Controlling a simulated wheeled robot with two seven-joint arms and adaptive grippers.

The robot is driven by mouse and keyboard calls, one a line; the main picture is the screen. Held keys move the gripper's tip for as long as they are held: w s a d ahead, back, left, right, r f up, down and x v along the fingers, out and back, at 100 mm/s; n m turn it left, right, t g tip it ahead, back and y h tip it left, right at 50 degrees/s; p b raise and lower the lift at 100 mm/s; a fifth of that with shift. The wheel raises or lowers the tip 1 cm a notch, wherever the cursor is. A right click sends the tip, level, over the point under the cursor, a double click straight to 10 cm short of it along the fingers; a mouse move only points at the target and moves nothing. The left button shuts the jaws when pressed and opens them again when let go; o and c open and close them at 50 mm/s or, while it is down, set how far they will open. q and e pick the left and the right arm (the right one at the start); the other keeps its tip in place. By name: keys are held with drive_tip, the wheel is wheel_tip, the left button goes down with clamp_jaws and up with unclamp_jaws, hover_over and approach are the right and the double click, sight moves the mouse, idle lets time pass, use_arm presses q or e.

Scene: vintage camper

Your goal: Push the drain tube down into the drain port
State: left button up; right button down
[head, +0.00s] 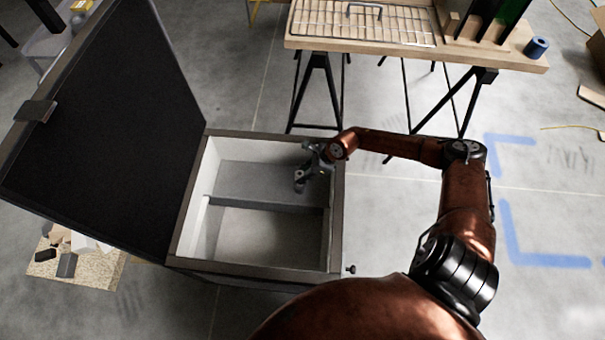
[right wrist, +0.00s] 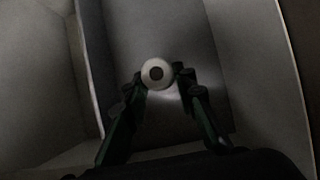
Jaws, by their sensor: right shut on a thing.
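My right gripper (head: 301,183) reaches into the open box (head: 336,235) from the right, over its far compartment. In the right wrist view its two dark fingers are shut on the drain tube (right wrist: 149,68), which shows end-on as a pale ring with a dark round hole. The tube's length is hidden behind its end, so I cannot tell whether its lower end touches anything. I cannot make out the drain port in either view. My left gripper is not in view.
The box's dark lid (head: 110,120) stands open at the left. A low divider (head: 265,203) splits the pale interior, and the near compartment is empty. A trestle table (head: 400,50) with a wire rack (head: 345,25) stands behind. The floor at the right is mostly clear.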

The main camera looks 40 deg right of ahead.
drive_tip(key=shift+f, duration=0.6)
idle(0.3)
drive_tip(key=c, duration=1.5)
unclamp_jaws()
drive_tip(key=shift+r, duration=0.1)
drive_tip(key=v, duration=1.2)
